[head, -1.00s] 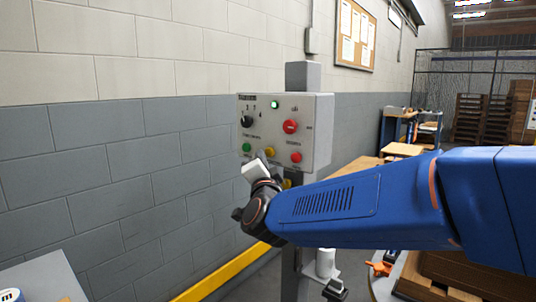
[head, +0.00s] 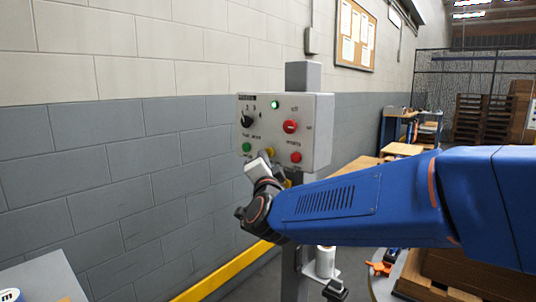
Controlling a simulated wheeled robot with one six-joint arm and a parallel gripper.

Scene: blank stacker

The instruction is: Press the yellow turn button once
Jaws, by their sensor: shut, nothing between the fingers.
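The grey control box (head: 284,112) stands on a post in front of the wall. A yellow button (head: 270,152) shows on its lower face, between a green button (head: 246,147) on the left and a red button (head: 296,157) on the right. My gripper (head: 264,155) is shut and empty, its tip just at the lower left of the yellow button in the picture and partly covering it. I cannot tell whether the tip touches the button. Another yellow part (head: 287,184) shows below the box, mostly hidden by my arm.
A black selector knob (head: 247,121), a lit green lamp (head: 275,104) and a larger red button (head: 290,126) sit higher on the box. A yellow rail (head: 225,272) runs along the floor by the wall. A white cylinder (head: 325,262) stands below my arm.

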